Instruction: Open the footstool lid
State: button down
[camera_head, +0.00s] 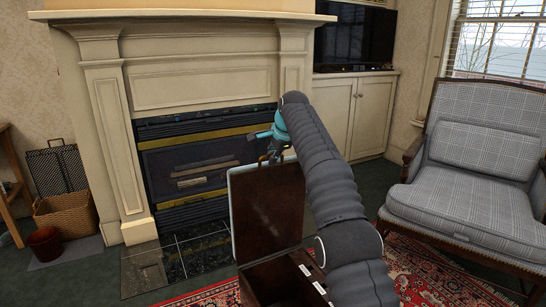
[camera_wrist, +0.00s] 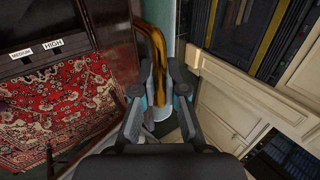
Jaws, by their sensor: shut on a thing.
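The footstool (camera_head: 268,275) is a dark wooden box in front of the fireplace, partly hidden by my arm. Its lid (camera_head: 262,212) stands raised, close to upright, with the dark wooden underside showing and a pale edge at the left. My gripper (camera_head: 271,155) is at the lid's top edge. In the wrist view my gripper (camera_wrist: 160,78) is shut on a curved brass handle (camera_wrist: 150,38) on the lid. Labels reading MEDIUM and HIGH (camera_wrist: 52,43) show at the upper left of that view.
The fireplace (camera_head: 190,170) is behind the lid. A plaid armchair (camera_head: 475,165) stands at the right on a red patterned rug (camera_head: 425,272). A wicker basket (camera_head: 66,213) and a small red-brown pot (camera_head: 45,243) are at the left.

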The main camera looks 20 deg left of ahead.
jog(key=c, duration=1.2)
grip_release()
jog(key=shift+s, duration=0.1)
jog(key=shift+r, duration=0.1)
jog(key=v, duration=1.1)
jog(key=shift+s+d+r, duration=0.15)
jog(key=shift+d+r, duration=0.05)
jog(key=shift+r, duration=0.1)
